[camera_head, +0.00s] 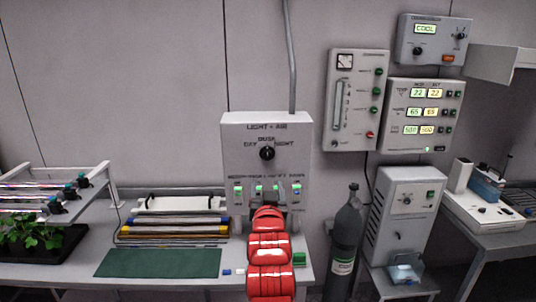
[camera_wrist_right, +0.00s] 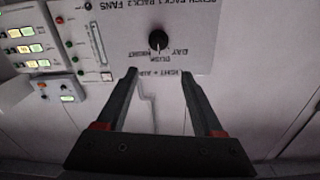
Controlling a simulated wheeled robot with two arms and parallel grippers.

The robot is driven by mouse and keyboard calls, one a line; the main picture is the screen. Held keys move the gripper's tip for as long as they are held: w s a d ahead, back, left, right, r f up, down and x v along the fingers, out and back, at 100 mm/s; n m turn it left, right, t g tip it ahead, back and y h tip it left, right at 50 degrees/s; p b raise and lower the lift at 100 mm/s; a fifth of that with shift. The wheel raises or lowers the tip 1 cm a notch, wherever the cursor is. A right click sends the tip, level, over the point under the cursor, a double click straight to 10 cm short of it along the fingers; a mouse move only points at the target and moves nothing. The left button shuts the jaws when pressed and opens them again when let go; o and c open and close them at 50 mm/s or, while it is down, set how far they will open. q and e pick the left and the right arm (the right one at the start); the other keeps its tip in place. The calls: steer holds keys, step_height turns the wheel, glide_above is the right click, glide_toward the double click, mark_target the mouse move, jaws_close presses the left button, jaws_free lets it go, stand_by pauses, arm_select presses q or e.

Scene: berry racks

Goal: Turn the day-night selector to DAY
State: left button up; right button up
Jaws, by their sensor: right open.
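The day-night selector is a round black knob (camera_head: 267,153) on the grey LIGHT + AIR panel (camera_head: 235,135). DAY is printed to its left, DUSK above and NIGHT to its right. Its pale mark appears to point up toward DUSK. The right wrist view is upside down and shows the knob (camera_wrist_right: 158,41) beyond my fingertips, roughly centred between them. My right gripper (camera_wrist_right: 159,73) is open and empty, apart from the knob. In the head view my red right arm covers the panel's lower middle, with the gripper (camera_head: 268,196) below the knob. My left gripper is out of view.
A row of green-lit switches (camera_head: 240,191) sits below the knob. A conduit (camera_head: 292,60) rises above the panel. A dark gas cylinder (camera_head: 345,235) stands at right, below control boxes (camera_head: 357,145). A bench with a green mat (camera_head: 160,263) and plants (camera_head: 32,232) is at left.

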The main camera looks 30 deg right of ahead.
mark_target(267, 156)
steer(key=p+x, duration=0.6)
steer(key=x, duration=1.1)
steer(key=shift+w+d+f, duration=0.1)
steer(key=shift+d+f, duration=0.05)
steer(key=shift+d, duration=0.1)
jaws_close()
